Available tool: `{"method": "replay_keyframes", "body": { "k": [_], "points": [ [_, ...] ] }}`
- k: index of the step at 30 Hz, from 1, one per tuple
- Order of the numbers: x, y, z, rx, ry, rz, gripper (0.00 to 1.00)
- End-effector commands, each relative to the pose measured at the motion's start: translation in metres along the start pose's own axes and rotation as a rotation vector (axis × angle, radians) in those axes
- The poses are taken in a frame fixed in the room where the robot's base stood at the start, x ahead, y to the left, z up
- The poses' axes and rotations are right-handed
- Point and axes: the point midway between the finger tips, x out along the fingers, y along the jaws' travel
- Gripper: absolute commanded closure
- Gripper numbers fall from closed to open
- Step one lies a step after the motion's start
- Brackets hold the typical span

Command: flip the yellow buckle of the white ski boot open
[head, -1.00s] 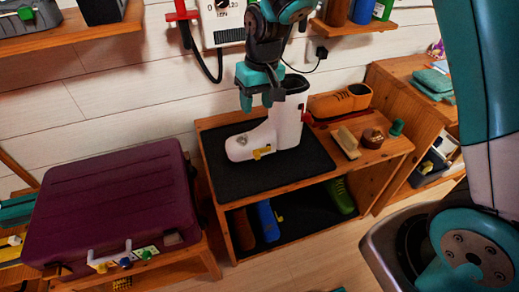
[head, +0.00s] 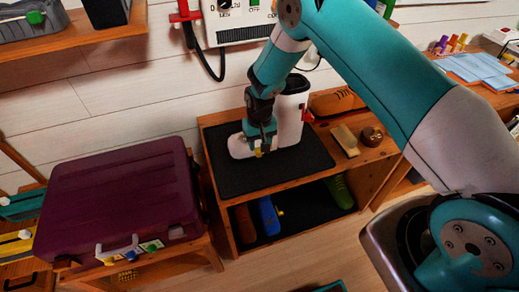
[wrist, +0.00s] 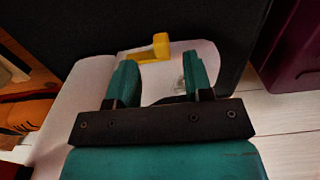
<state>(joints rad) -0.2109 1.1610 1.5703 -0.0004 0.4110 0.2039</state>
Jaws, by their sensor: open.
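The white ski boot (head: 289,122) stands on the black mat (head: 226,179) on top of the wooden bench, its toe to the left. It also fills much of the wrist view (wrist: 78,98). The yellow buckle (wrist: 160,46) shows in the wrist view on the boot's lower part, just beyond my fingertips; in the head view only a small bit of the buckle (head: 259,153) shows below my gripper. My gripper (head: 262,140) is over the boot's front, pointing down. In the wrist view my gripper (wrist: 160,78) is open, with nothing visible between its two teal fingers.
An orange shoe (head: 335,101), a brush (head: 345,140) and a round brown tin (head: 372,136) are to the boot's right. Blue and green shoes are on the shelf below. The mat's front is clear.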

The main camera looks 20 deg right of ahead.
Motion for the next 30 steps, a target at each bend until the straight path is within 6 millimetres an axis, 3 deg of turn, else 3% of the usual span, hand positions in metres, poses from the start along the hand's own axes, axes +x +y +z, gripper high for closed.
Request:
{"method": "replay_keyframes", "body": {
  "k": [3,9,20,26,30],
  "points": [
    [0.022,0.000,0.001,0.000,-0.002,0.000,0.53],
    [0.044,0.000,0.000,-0.001,0.001,-0.001,0.53],
    [0.049,0.000,0.000,-0.001,0.001,-0.001,0.53],
    [0.049,0.000,0.000,-0.001,0.001,-0.001,0.99],
    [0.049,0.000,0.000,-0.002,0.001,-0.001,1.00]
  ]
}}
